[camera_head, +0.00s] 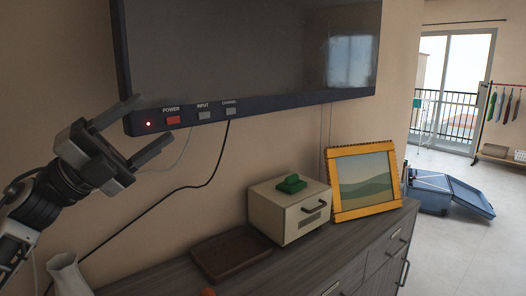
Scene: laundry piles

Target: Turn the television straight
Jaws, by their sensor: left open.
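The television (250,45) hangs on the wall at the upper middle, with a dark screen and a dark blue frame. Its lower edge slopes upward to the right in the picture; I cannot tell how much of this is tilt and how much is viewing angle. The lower frame carries a red light, a red POWER button (173,120), and grey INPUT and CHANNEL buttons. My left gripper (152,128) is open and empty at the television's lower left corner, its fingers on either side of that corner; contact is unclear. My right gripper is not in view.
Below stands a grey wooden dresser (300,262) with a brown tray (232,254), a cream drawer box (290,210) with a green item on top, a yellow picture frame (363,180) and a white vase (68,275). Cables hang down the wall.

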